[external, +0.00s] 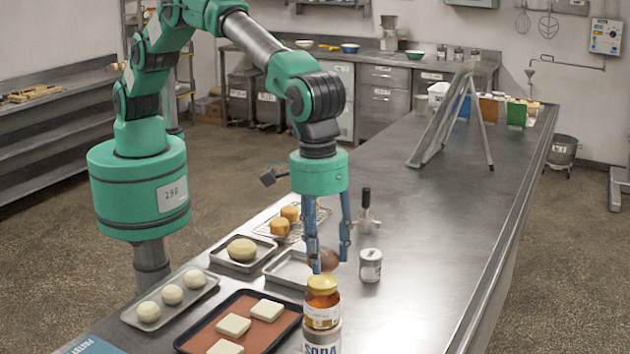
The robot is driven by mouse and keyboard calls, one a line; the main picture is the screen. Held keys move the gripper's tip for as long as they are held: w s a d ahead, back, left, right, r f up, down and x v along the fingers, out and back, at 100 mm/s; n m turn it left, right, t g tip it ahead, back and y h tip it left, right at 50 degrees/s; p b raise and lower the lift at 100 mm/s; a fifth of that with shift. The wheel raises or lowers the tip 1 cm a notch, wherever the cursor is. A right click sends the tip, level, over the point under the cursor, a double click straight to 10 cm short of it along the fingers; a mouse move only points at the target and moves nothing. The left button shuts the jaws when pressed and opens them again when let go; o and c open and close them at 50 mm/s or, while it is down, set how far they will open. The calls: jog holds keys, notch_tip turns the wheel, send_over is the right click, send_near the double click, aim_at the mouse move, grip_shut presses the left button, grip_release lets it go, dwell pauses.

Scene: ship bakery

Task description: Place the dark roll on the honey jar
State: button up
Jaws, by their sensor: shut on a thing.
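The dark roll (326,260) is a rounded brown piece between the fingers of my gripper (329,262), which is shut on it and points down. The honey jar (322,302) has a gold lid, amber contents and a pale label. It is upright, nearer the camera than my gripper, and its lid shows just below the roll in the picture. A tin marked SODA (322,340) shows directly below the jar. I cannot tell for sure whether the jar stands on the tin or behind it.
A small empty tray (281,278) lies beside the roll. Nearby are a dough tray (222,262), a tray of dough balls (128,318), a dark-rimmed tray of pale squares (186,345), a white tin (371,266) and a dark-handled tool (366,197). The counter's right side is clear.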

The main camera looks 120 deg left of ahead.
aim_at(322, 265)
jog(key=shift+f, duration=1.65)
jog(key=o, duration=1.1)
jog(key=shift+f, duration=0.15)
jog(key=shift+c, duration=0.2)
jog(key=r, duration=1.2)
jog(key=shift+s, duration=0.4)
jog(key=shift+a+r, duration=0.1)
jog(key=shift+r, duration=0.05)
